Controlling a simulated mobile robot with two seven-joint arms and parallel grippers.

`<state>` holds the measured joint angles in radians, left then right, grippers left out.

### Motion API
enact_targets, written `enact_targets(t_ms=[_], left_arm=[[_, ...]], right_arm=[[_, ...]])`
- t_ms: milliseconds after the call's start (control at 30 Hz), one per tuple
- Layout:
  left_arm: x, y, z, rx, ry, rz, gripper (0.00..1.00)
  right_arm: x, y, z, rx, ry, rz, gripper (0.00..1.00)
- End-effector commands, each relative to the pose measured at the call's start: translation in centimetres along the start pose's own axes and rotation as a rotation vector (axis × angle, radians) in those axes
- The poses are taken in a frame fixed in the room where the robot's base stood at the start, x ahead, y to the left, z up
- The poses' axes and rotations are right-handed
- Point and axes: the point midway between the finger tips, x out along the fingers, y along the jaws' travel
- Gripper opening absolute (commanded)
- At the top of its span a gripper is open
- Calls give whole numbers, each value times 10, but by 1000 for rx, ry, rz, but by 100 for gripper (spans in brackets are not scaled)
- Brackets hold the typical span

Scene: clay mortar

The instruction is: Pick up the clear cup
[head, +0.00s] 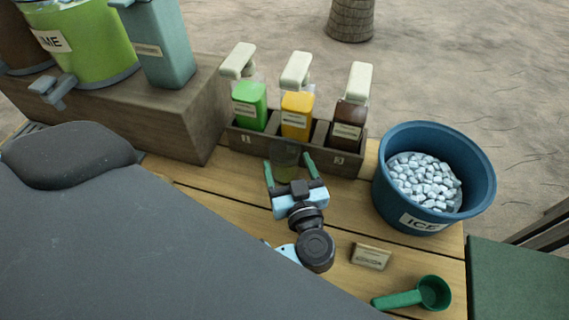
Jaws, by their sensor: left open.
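The clear cup (285,152) is a faint see-through shape in front of the bottle rack, between the first and second bottles. My left gripper (288,163) reaches toward the rack with its two green fingers spread apart. The cup shows between the fingers, with a gap visible on the right side. I cannot tell whether the left finger touches it. The cup's lower part is partly hidden by the gripper body. My right gripper is not in view.
A wooden rack (343,164) holds green, yellow and brown pump bottles. A blue ice bucket (405,205) stands to the right. A small label block (370,256) and a green scoop (432,293) lie nearer. A green dispenser (97,40) and teal container (165,50) stand left.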

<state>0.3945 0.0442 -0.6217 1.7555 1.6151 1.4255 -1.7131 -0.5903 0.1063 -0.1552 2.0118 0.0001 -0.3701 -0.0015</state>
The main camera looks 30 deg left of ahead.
Motion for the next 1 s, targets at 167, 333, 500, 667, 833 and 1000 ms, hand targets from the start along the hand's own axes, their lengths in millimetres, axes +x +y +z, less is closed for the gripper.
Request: enact_targets(t_ms=[167, 333, 500, 667, 833, 1000], left_arm=[[27, 3, -6, 0, 7, -1, 73], [44, 3, -4, 1, 4, -1, 73], [47, 2, -3, 0, 0, 0, 73], [47, 2, -3, 0, 0, -1, 68], [47, 2, -4, 0, 0, -1, 45], [47, 3, -4, -1, 1, -1, 27]], right_arm=[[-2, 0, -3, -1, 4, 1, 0], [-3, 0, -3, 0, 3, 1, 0], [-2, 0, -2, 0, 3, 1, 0], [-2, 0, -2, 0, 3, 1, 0], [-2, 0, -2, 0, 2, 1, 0], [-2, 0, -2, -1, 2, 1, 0]])
